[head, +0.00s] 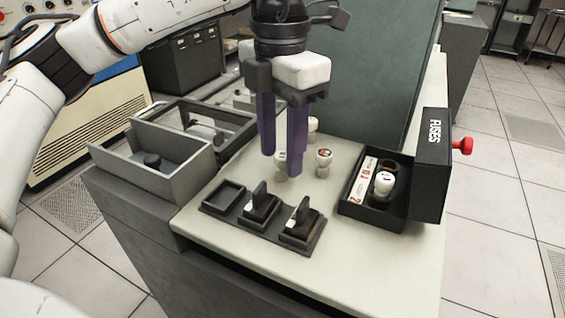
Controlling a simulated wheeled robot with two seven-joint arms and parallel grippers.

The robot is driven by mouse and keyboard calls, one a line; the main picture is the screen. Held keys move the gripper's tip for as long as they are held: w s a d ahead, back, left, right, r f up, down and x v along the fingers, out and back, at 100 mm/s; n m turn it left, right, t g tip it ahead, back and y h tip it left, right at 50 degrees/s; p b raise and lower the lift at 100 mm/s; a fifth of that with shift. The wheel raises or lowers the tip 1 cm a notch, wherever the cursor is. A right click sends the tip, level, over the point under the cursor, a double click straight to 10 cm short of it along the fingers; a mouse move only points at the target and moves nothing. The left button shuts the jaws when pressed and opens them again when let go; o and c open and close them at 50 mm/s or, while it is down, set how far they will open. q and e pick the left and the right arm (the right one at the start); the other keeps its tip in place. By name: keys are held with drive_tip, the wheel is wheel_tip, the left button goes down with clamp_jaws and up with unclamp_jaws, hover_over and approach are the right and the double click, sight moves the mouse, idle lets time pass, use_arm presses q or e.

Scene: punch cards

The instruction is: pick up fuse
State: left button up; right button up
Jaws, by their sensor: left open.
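My left gripper (281,163) comes down from the top centre over the pale tabletop (350,262), with two long purple fingers pointing down and apart. A small white fuse-like piece (280,157) shows between and behind the fingers; they partly hide it, and I cannot tell whether they touch it. Another white piece with a reddish mark on top (325,158) stands just right of the fingers. A third (313,124) stands farther back. A white fuse (384,184) sits in the open black box labelled FUSES (372,214). My right gripper is out of view.
A black holder (312,246) with three bays lies at the front; two bays hold black upright-tabbed pieces, and the left bay (224,196) looks empty. A grey open bin (185,183) and a dark frame stand at left. A tall grey-green panel (372,60) rises behind.

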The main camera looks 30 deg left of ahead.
use_arm(q)
drive_tip(key=shift+f, duration=1.35)
clamp_jaws()
